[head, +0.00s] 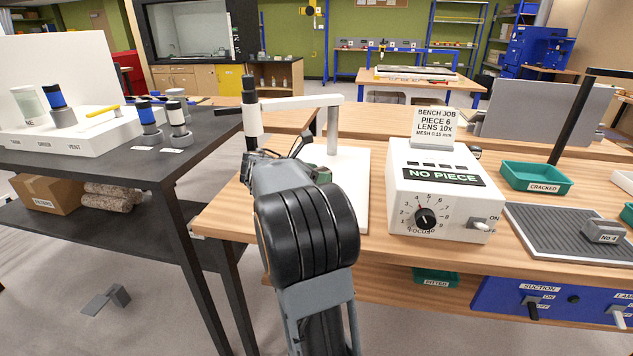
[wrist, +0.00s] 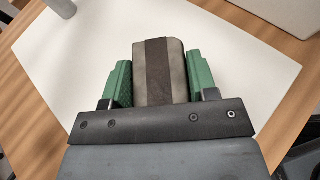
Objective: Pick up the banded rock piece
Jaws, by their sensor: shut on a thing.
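The banded rock piece (wrist: 176,72) is a grey-brown block with a darker band down its middle, seen in the wrist view. My gripper (wrist: 158,82) has its two green fingers on either side of it and is shut on it. The piece is over the white base plate (wrist: 242,62); whether it touches the plate I cannot tell. In the head view my arm hides the piece and most of the gripper. The white plate (head: 357,190) shows there to the right of my arm.
A white stand post (head: 333,130) with a black scope tube (head: 251,110) rises beside my gripper. A white control box (head: 437,205) reads "NO PIECE". A grey ribbed mat (head: 555,238) holds a block marked No 4 (head: 603,231). A green "CRACKED" tray (head: 535,177) stands behind.

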